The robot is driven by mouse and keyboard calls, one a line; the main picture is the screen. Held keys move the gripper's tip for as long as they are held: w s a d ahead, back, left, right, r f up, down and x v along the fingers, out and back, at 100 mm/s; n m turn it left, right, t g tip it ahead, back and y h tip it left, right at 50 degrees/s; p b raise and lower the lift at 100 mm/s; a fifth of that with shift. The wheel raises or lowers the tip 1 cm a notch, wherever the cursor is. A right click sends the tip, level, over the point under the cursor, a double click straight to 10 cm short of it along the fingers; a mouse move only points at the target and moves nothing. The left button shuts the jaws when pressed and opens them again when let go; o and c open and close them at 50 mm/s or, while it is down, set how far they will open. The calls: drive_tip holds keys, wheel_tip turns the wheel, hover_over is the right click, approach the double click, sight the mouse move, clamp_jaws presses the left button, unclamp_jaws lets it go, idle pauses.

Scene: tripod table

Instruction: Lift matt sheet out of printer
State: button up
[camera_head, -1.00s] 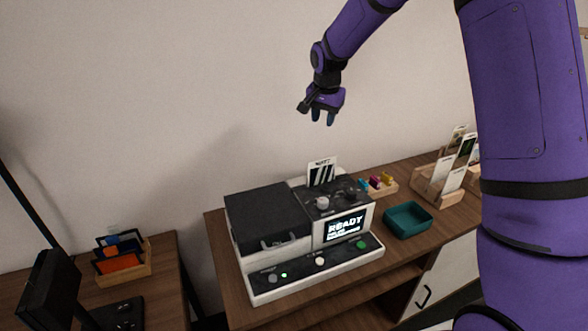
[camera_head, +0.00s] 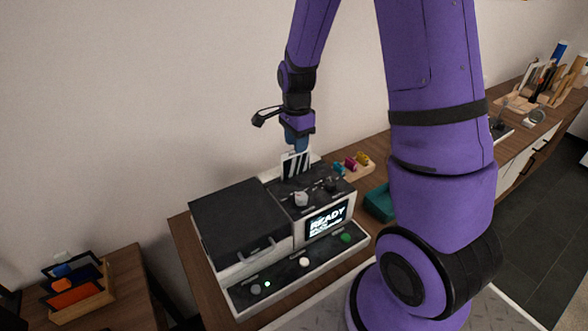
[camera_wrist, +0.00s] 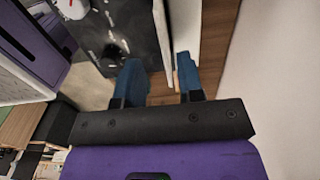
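The printer (camera_head: 240,218) stands on the wooden table, with a black lid at left and a lit screen reading READY. The matt sheet (camera_head: 295,167), white with black stripes, stands upright in the slot at the printer's rear top. My gripper (camera_head: 296,147) points down right at the sheet's top edge. In the wrist view its two blue fingers (camera_wrist: 162,77) are apart, with a gap between them. A thin pale edge, seemingly the sheet, lies at the gap; whether the fingers touch it cannot be told.
A teal tray (camera_head: 380,203) sits right of the printer, partly hidden by my arm. A wooden holder with small coloured pieces (camera_head: 352,166) is behind it. The wall is close behind the printer. A card rack (camera_head: 78,290) stands on the left table.

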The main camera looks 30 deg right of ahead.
sight(296, 156)
drive_tip(key=shift+w+d+f, duration=0.1)
drive_tip(key=shift+w+f, duration=0.05)
drive_tip(key=shift+f, duration=1.3)
drive_tip(key=shift+w+d+f, duration=0.1)
drive_tip(key=shift+f, duration=1.35)
clamp_jaws()
